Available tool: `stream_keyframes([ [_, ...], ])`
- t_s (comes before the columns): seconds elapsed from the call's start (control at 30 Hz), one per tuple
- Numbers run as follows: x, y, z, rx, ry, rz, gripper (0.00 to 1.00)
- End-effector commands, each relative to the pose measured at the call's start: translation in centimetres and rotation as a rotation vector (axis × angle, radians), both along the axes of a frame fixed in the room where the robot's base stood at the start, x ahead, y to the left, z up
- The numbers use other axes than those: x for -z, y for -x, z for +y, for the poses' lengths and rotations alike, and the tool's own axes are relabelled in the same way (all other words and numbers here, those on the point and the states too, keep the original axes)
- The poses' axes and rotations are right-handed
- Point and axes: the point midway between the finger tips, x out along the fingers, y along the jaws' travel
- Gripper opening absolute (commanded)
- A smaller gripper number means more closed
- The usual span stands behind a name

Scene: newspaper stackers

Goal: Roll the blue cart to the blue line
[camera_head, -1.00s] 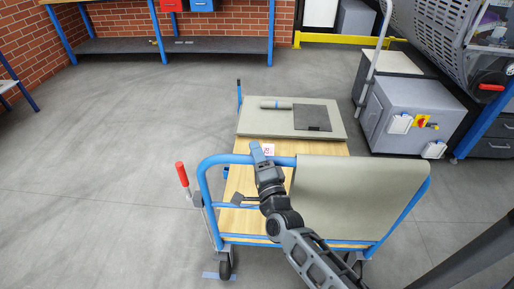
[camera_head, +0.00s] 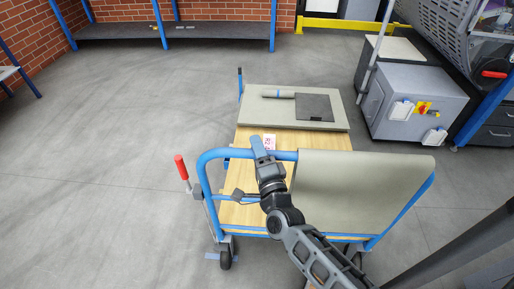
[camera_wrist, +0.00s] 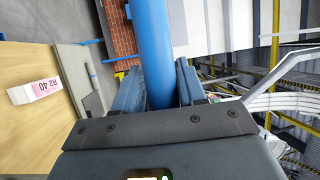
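The blue cart has a blue tubular handle frame (camera_head: 208,172), a wooden deck (camera_head: 243,178) and a grey-green panel (camera_head: 365,180) hung over the frame's right part. My gripper (camera_head: 262,150) is at the top bar of the frame, left of the panel. In the wrist view, the blue bar (camera_wrist: 153,45) runs between both fingers, which appear closed against it.
A grey-green board (camera_head: 270,108) with a roll and a dark plate lies on the cart's far end. A red-handled lever (camera_head: 181,168) stands at its left. A grey cabinet (camera_head: 410,105) is close on the right. A shelf (camera_head: 170,32) lines the back wall. The left floor is clear.

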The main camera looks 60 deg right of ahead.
Motion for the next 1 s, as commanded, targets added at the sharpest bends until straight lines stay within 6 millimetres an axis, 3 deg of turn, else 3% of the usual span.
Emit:
stream_keyframes([
  [0.13, -0.1, 0.0, 0.0, 0.000, 0.001, -0.001, 0.55],
  [0.47, 0.0, 0.3, 0.3, 0.000, 0.003, -0.003, 0.55],
  [1.0, 1.3, 5.2, 5.2, -0.001, 0.002, -0.002, 0.55],
])
